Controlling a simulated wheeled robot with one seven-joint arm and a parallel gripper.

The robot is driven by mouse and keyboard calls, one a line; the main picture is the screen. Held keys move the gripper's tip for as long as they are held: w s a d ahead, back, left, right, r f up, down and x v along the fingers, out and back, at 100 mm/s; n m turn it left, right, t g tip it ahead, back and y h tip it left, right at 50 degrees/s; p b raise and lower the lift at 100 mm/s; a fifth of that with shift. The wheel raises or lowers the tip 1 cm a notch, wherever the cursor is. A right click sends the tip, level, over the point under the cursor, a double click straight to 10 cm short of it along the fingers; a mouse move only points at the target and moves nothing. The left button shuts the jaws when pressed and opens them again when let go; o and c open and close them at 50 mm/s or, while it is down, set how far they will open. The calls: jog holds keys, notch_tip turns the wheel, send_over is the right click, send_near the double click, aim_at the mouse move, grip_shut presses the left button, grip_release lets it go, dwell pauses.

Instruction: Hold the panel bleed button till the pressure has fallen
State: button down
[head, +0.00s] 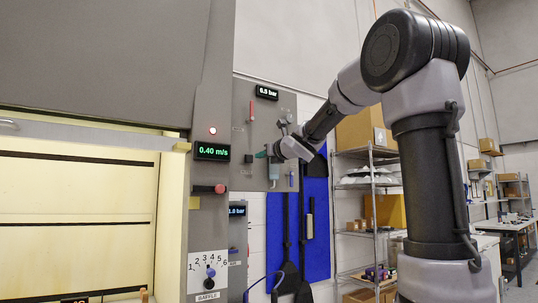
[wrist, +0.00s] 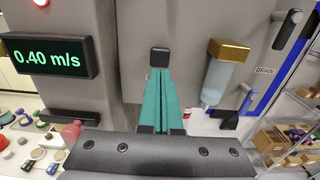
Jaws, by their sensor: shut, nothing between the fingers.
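The grey panel (head: 246,125) carries a display reading 6.5 bar (head: 267,92). My gripper (head: 262,154) is in front of its lower part. In the wrist view my gripper (wrist: 160,75) has its teal fingers shut together with nothing between them, pointing at the grey panel face. A dark square block (wrist: 160,57) shows right at the fingertips; I cannot tell whether it is a button or part of the tips, nor whether there is contact. No bleed button can be clearly made out. A clear bowl with a brass top (wrist: 229,50) hangs right of the fingers.
A 0.40 m/s display (head: 212,152) and a red knob (head: 220,189) are on the column left of the panel. A DRAIN label (wrist: 265,70) and a black handle (wrist: 288,28) are at right. A wire shelf (head: 372,200) with boxes stands farther right.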

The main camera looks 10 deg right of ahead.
aim_at(249, 158)
jog(key=x, duration=0.5)
jog(key=shift+w+a, duration=0.1)
jog(key=shift+w, duration=0.2)
jog(key=shift+w+a, duration=0.2)
jog(key=shift+w, duration=0.25)
jog(key=shift+w+a+r, duration=0.1)
jog(key=shift+w+r, duration=0.15)
jog(key=shift+w+a+f, duration=0.15)
jog(key=shift+f, duration=0.15)
dwell(2.2)
